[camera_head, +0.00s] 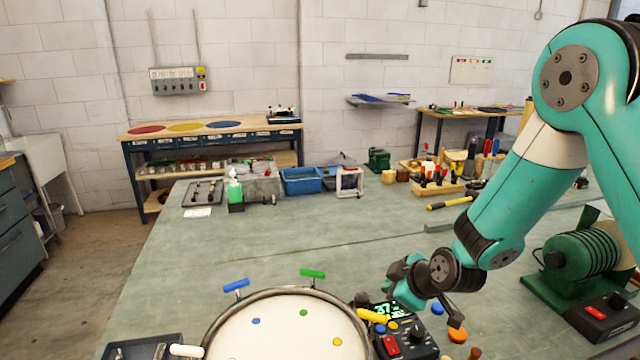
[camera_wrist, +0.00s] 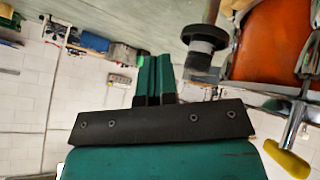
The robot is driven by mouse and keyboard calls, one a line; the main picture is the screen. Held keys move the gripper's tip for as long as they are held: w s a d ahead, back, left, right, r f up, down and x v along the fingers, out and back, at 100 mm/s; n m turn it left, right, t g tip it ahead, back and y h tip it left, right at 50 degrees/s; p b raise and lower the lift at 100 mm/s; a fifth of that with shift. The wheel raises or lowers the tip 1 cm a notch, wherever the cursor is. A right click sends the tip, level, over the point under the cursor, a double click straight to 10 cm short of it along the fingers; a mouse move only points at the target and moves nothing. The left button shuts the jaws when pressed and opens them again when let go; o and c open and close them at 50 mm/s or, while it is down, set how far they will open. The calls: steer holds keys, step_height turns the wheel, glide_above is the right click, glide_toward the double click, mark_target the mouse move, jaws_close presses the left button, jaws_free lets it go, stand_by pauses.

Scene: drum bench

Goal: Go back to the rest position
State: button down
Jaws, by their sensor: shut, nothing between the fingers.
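My gripper shows in the wrist view (camera_wrist: 153,60) with its two teal fingers side by side, shut and with nothing visible between them. In the head view my arm comes in from the right, and its wrist end hangs above the bench beside the drum. I cannot make out the fingertips there. The drum (camera_head: 280,325) has a white head and a metal rim, and sits at the front edge of the picture, partly cut off.
A control box with a lit display (camera_head: 402,342) stands right of the drum, below my wrist. A green machine (camera_head: 585,255) stands at the right. A blue bin (camera_head: 301,181) and tool racks line the bench's far side. The bench (camera_head: 290,240) is clear in the middle.

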steer(key=s+a+r+m+g+y, duration=0.1)
steer(key=s+a+r+m+g, duration=0.25)
steer(key=s+r, duration=1.05)
steer(key=s+r+m+g, duration=0.1)
steer(key=s+r+g, duration=0.1)
steer(key=s, duration=0.5)
steer(key=s+d+r+g+h, duration=0.1)
steer(key=s+r, duration=0.2)
steer(key=s, duration=0.4)
steer(key=shift+s+r+m+g, duration=0.15)
steer(key=shift+s+m+g, duration=0.1)
steer(key=shift+m+g, duration=0.1)
steer(key=shift+d, duration=0.1)
